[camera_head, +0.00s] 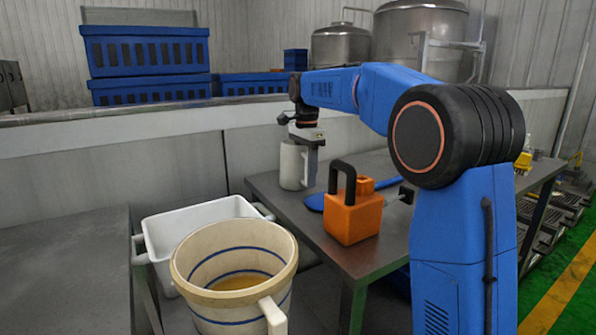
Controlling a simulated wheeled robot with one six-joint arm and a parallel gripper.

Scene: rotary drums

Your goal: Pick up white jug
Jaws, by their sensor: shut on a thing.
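The white jug (290,167) is upright at the far left part of the grey metal table (262,187). My gripper (308,150) reaches down from above and is shut on the jug at its right side, where the handle would be. The fingers hide part of that side, so I cannot see exactly where they grip. I cannot tell whether the jug's base touches the table or is slightly above it.
An orange can (352,217) with a black handle stands right of the jug, beside a blue flat item (315,202). A large cream pitcher (237,313) with blue stripes and a white bin (158,226) stand front left. A wall (175,165) runs behind.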

